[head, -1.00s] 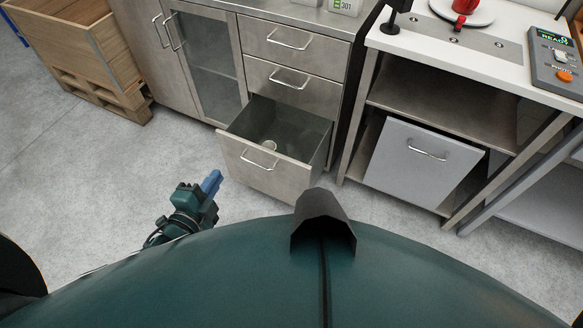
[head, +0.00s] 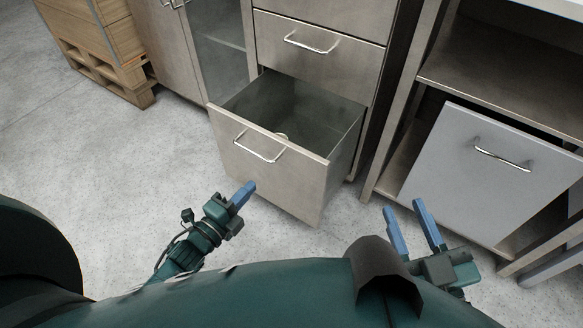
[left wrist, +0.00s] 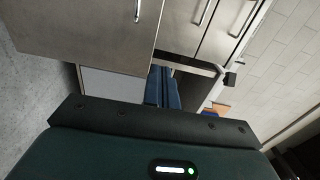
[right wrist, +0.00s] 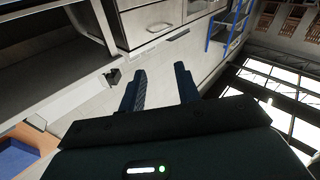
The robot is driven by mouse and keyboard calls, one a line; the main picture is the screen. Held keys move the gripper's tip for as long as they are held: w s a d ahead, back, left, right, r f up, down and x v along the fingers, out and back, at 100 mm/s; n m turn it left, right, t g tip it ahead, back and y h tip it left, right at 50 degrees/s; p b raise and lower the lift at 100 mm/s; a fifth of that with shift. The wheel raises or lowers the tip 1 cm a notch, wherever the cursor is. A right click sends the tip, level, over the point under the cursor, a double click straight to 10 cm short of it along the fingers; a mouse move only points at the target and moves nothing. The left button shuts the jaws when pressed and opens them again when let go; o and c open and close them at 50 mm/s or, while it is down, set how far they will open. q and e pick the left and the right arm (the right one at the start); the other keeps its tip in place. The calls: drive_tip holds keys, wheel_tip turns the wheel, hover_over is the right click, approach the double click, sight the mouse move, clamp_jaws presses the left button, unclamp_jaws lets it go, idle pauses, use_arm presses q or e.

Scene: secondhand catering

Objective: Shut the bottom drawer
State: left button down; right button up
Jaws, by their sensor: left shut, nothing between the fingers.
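The bottom drawer (head: 268,168) of the metal cabinet stands pulled out in the head view, with a bar handle (head: 258,147) on its front. My right gripper (head: 411,222) is open and empty, to the right of the drawer, near the grey-fronted unit. In the left wrist view, the blue left fingers (left wrist: 161,88) are together.
A closed drawer (head: 318,48) sits above the open one. At right, a bench holds a grey panel with a handle (head: 488,170). A wooden crate on a pallet (head: 108,78) stands at far left. Floor (head: 120,165) left of the drawer is clear.

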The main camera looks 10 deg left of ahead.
sight(290, 149)
use_arm(q)
drive_tip(key=b+x, duration=0.1)
drive_tip(key=x, duration=0.3)
drive_tip(key=f+b+x, duration=0.1)
drive_tip(key=b+x, duration=0.1)
drive_tip(key=x, duration=0.3)
drive_tip(key=f+b+x, duration=0.1)
drive_tip(key=b+x, duration=0.1)
drive_tip(key=x, duration=0.3)
drive_tip(key=shift+w+d, duration=0.1)
drive_tip(key=shift+w, duration=0.25)
use_arm(e)
drive_tip(key=shift+w+a+r+t+y, duration=0.35)
drive_tip(key=shift+t+y, duration=0.25)
drive_tip(key=shift+y, duration=0.2)
drive_tip(key=shift+w, duration=0.1)
